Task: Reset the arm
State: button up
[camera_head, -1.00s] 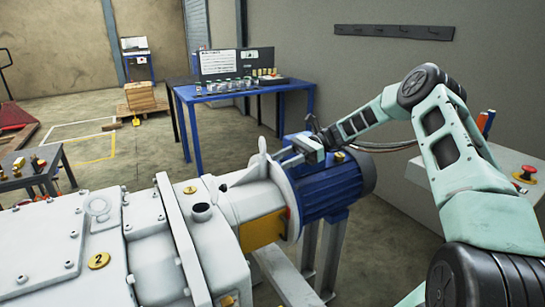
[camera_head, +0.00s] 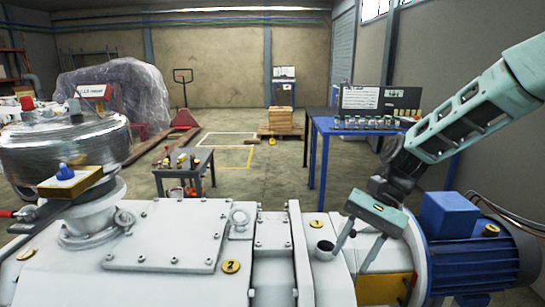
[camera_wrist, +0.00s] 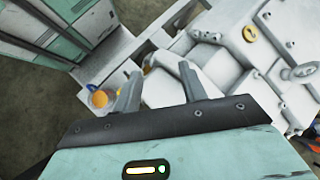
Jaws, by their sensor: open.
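My gripper (camera_head: 350,260) is open and points down in front of the white screw vacuum pump (camera_head: 165,235), near its round port (camera_head: 325,248) and left of the blue motor (camera_head: 470,255). Nothing shows between its fingers. In the wrist view my gripper (camera_wrist: 161,74) has its two fingers apart above the white pump housing (camera_wrist: 235,45). I cannot tell whether the fingers touch the housing. My arm comes in from the upper right of the head view.
A blue table (camera_head: 322,129) with several small jars stands behind the gripper. A small dark table (camera_head: 184,170) with brass fittings stands further left. A large silver cylinder (camera_head: 65,150) rises at the pump's left end. Open floor lies behind the pump.

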jog(key=s+r+n+t+h+p, duration=0.1)
jog(key=s+n+t+h, duration=0.1)
jog(key=s+n, duration=0.4)
jog(key=s+a+r+n+t+h+p, duration=0.1)
jog(key=s+n, duration=0.6)
jog(key=s, duration=0.8)
jog(key=r+t+h, duration=0.1)
jog(key=h, duration=0.1)
jog(key=shift+s+a+r+n+t+h, duration=0.2)
jog(key=shift+n+t+h, duration=0.1)
jog(key=shift+t+h, duration=0.1)
jog(key=shift+d, duration=0.1)
jog(key=shift+c, duration=0.6)
